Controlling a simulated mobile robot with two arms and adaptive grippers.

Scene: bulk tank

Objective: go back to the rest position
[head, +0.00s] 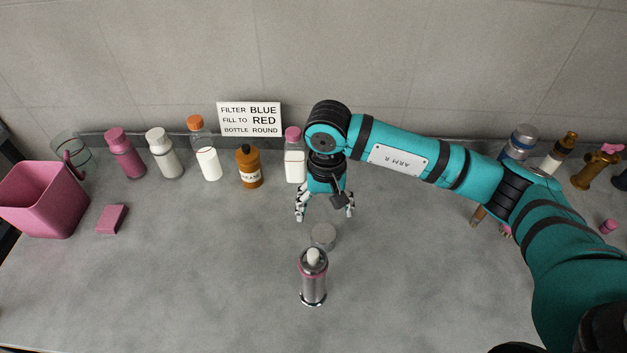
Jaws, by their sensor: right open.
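My right gripper (325,212) hangs over the middle of the grey counter, its fingers pointing down, apart and empty. Its arm reaches in from the right side of the head view. A small grey round lid-like piece (323,236) lies on the counter just in front of the fingers. A metal cylinder with a white top and a pink ring (313,278) stands nearer to me. My left gripper is not in view.
Along the wall stand pink (125,155), white (164,155), orange-capped (206,155) and brown (249,168) bottles, and a pink-capped one (294,160) close beside the gripper. A pink bin (45,200) is at left. Several items stand at right behind my arm. The front left counter is clear.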

